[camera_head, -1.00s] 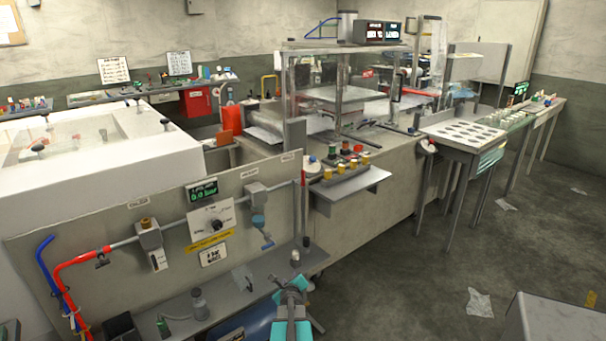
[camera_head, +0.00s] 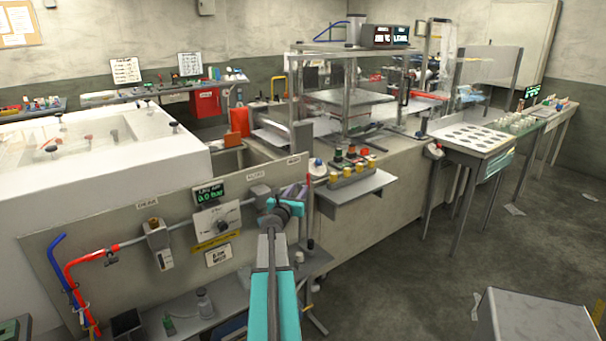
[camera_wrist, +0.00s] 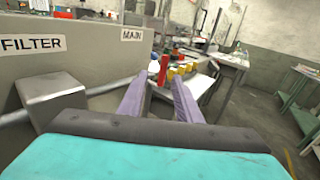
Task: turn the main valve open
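The MAIN label (camera_wrist: 131,35) is on the panel's top right corner in the wrist view; it also shows in the head view (camera_head: 293,160). The main valve below it is mostly hidden behind my gripper (camera_head: 294,192) in the head view. In the wrist view my gripper (camera_wrist: 158,98) has its two purple fingers apart, to the right of the panel. A red upright piece (camera_wrist: 163,69) shows between the fingertips; I cannot tell whether it is the valve handle or something behind. Nothing is visibly gripped. The pressure display (camera_head: 209,195) reads 0.0 bar.
The grey panel (camera_head: 105,250) carries a pipe, a dial (camera_head: 222,219) and a FILTER label (camera_wrist: 31,44); a grey block (camera_wrist: 50,95) is close at left. A shelf (camera_head: 350,192) with yellow-capped parts (camera_head: 352,172) is right of the gripper. The floor at right is mostly open.

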